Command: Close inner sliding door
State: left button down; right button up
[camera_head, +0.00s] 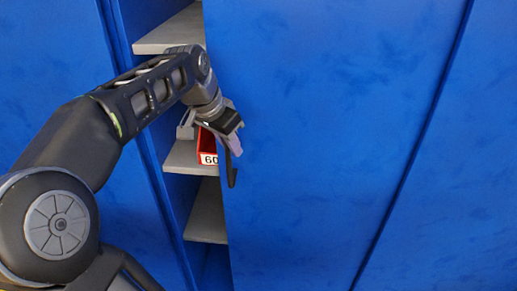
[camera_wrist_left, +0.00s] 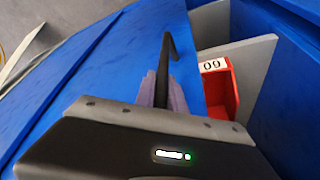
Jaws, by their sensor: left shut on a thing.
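The blue sliding door (camera_head: 330,130) fills the middle of the head view. Its left edge stands clear of the cabinet's left side, leaving a tall open gap. A dark handle (camera_head: 232,172) sits near that edge; in the left wrist view the handle (camera_wrist_left: 166,50) rises between the fingers. My left gripper (camera_head: 236,146) is shut on the handle, and its pale purple fingers (camera_wrist_left: 163,90) lie on both sides of it. The lower part of the handle between the fingers is partly hidden. My right gripper is not in view.
Grey shelves (camera_head: 208,215) show inside the gap. A red bin (camera_head: 207,146) with a white number label stands on the middle shelf, close behind the gripper; it also shows in the wrist view (camera_wrist_left: 217,88). Another blue panel (camera_head: 450,180) is at the right.

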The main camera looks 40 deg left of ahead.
pick_arm(q)
jog(key=s+a, duration=1.3)
jog(key=a, duration=0.4)
jog(key=shift+p, duration=0.4)
jog(key=shift+r, duration=0.1)
jog(key=c, duration=1.5)
grip_release()
jog(key=shift+a, duration=0.1)
jog(key=shift+o, duration=0.5)
